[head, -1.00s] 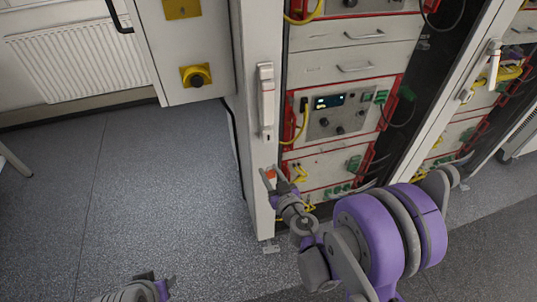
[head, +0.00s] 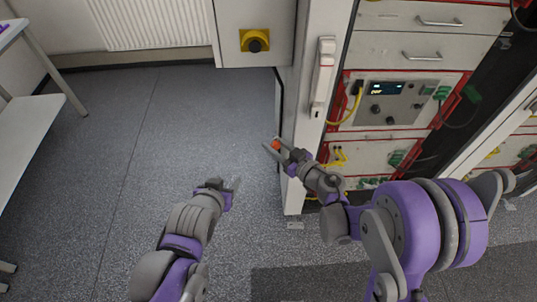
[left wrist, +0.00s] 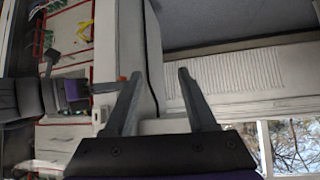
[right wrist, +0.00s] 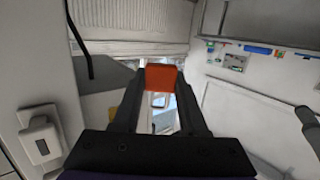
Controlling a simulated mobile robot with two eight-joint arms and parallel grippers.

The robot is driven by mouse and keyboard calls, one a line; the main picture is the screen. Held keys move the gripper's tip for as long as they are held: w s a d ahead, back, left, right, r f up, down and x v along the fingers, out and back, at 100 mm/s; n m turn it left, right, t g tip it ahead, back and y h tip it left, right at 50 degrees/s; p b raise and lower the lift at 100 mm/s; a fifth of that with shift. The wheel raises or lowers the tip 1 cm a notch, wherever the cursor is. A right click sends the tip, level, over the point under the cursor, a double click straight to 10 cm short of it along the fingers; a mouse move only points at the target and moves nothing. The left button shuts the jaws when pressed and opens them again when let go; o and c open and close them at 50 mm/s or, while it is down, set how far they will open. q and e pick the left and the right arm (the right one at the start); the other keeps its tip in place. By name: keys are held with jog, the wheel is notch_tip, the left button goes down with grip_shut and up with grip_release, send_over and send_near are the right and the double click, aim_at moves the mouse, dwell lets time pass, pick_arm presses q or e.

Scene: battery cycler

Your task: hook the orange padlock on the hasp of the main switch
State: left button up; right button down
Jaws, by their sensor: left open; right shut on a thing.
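The orange padlock (head: 276,145) is between the fingers of my right gripper (head: 277,148), which is shut on it.
A white cabinet post with a handle (head: 322,75) stands right of the main switch. Rack drawers and red-framed instruments (head: 395,105) with yellow cables are further right. A radiator (head: 150,22) is on the back wall, a table (head: 35,100) at far left. Grey floor between is clear.

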pick_arm(q)
jog(key=w+d+r+m+t+h, duration=0.1)
jog(key=w+d+r+h, duration=0.15)
jog(key=d, duration=0.25)
jog(key=w+d+r+m+t+h, duration=0.1)
jog(key=w+d+t, duration=0.15)
jog(key=d, duration=0.35)
jog(key=shift+g, duration=0.35)
jog(key=x, duration=1.1)
jog(key=shift+w+f, duration=0.15)
jog(key=shift+w, duration=0.3)
jog(key=shift+d, duration=0.1)
grip_shut()
pick_arm(e)
jog(key=c, duration=0.6)
grip_release()
jog(key=shift+o, duration=1.1)
